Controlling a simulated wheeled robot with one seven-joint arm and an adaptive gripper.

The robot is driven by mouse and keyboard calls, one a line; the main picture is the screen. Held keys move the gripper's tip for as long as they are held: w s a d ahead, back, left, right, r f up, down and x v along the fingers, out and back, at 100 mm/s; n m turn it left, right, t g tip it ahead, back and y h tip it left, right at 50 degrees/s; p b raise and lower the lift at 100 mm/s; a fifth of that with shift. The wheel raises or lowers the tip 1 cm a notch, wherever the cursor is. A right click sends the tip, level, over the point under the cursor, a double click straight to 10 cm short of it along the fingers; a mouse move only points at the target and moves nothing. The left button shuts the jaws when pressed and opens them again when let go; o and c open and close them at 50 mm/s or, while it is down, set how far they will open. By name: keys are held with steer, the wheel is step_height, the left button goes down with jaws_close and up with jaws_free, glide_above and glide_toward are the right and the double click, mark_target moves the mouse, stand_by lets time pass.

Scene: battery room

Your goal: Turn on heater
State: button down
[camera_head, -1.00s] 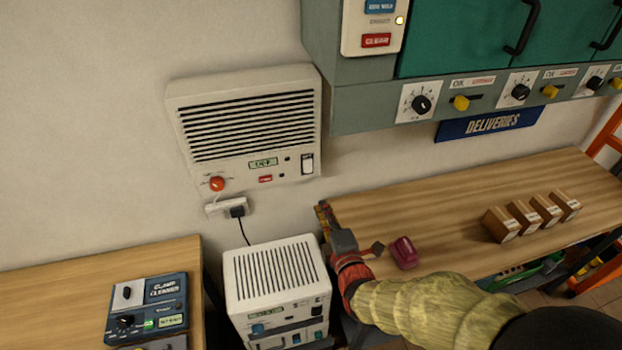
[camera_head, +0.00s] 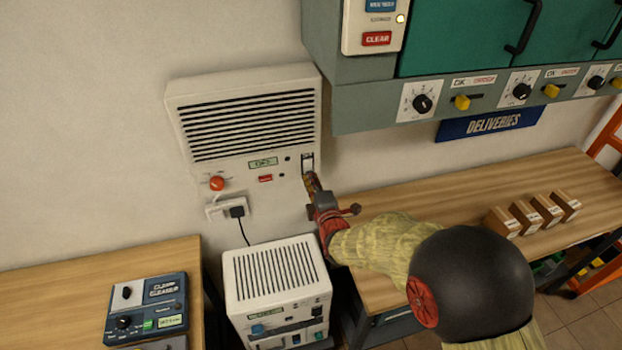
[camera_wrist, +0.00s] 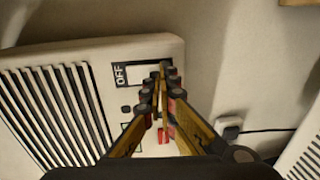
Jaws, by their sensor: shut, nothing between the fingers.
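The heater (camera_head: 250,120) is a cream wall unit with dark slats, a small green display (camera_head: 263,162) that appears to read OFF, a red knob (camera_head: 217,183) and a rocker switch (camera_head: 307,160) at its lower right. My gripper (camera_head: 311,180) is shut and empty, its tips at the lower end of the switch. I cannot tell whether they touch it.
A plug (camera_head: 237,211) sits in a socket below the heater. A white slatted box (camera_head: 275,270) stands beneath. A green-grey cabinet (camera_head: 345,110) overhangs on the right, above a wooden bench (camera_head: 440,200) with several small boxes. A left table (camera_head: 60,290) holds a control panel.

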steer(key=shift+w, duration=0.1)
stand_by(0.3)
steer(key=b, duration=0.2)
steer(key=t+b, duration=0.1)
steer(key=shift+w+a+f+b, duration=0.1)
steer(key=shift+w+a+b, duration=0.05)
steer(key=shift+w+b, duration=0.25)
steer(key=shift+s+f, duration=0.1)
